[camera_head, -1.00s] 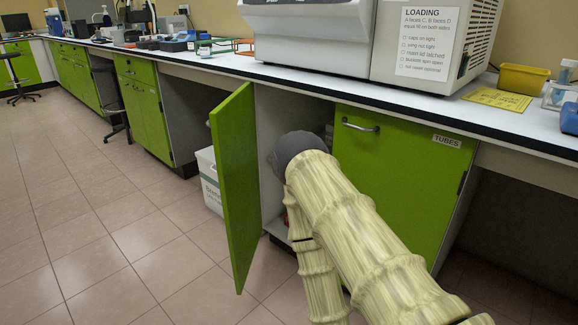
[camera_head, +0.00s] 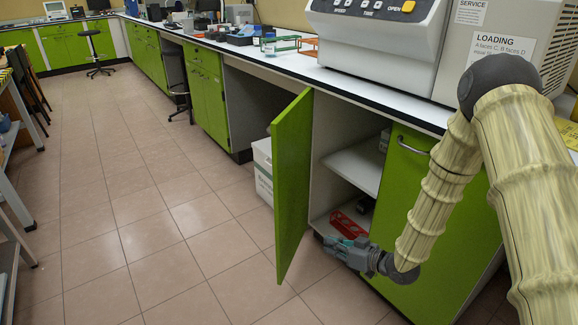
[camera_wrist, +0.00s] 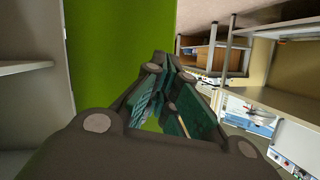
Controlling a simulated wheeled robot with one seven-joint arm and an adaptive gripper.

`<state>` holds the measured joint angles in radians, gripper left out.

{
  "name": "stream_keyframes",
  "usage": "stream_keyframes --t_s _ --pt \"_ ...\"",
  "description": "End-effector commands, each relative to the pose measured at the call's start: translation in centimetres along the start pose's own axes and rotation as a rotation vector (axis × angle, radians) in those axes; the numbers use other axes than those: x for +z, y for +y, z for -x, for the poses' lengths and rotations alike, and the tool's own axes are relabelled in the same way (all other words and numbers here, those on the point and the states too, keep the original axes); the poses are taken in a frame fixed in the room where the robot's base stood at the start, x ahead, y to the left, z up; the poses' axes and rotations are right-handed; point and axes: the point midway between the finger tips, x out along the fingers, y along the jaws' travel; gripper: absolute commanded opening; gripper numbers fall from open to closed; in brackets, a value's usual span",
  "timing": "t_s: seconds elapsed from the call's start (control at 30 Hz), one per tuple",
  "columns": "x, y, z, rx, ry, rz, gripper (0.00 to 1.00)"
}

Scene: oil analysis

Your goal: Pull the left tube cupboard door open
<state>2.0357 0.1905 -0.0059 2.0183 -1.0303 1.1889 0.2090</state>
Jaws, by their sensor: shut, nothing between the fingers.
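The left tube cupboard door (camera_head: 292,180) is a green panel standing wide open, swung out from the cabinet. Its inner side faces the cupboard interior. My gripper (camera_head: 328,241) is low in front of the cupboard opening, right of the open door. It is shut and empty. In the wrist view my gripper (camera_wrist: 168,68) points towards the green door (camera_wrist: 115,45), which fills the middle left. I cannot tell whether the fingertips touch the door. The door's handle is not visible.
The right cupboard door (camera_head: 400,205) is green and closed, partly hidden by my arm. Inside are a white shelf (camera_head: 358,167) and a red item (camera_head: 347,226) at the bottom. A white box (camera_head: 263,170) stands left of the open door. The tiled floor at left is clear.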

Motion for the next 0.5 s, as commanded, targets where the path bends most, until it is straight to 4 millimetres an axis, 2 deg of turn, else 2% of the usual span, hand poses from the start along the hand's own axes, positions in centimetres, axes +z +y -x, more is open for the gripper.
stream_keyframes --t_s 0.03,0.1,0.2,0.33,0.5 --pt "-4.8 0.2 0.2 -0.056 0.061 0.052 0.0" --pt "-9.3 0.1 0.4 -0.138 0.127 0.116 0.0" --pt "-14.3 -0.3 1.2 -0.241 0.194 0.191 0.0" --pt "-18.3 -0.8 2.2 -0.335 0.241 0.258 0.0" --pt "-20.1 -1.1 2.6 -0.386 0.261 0.293 0.0"
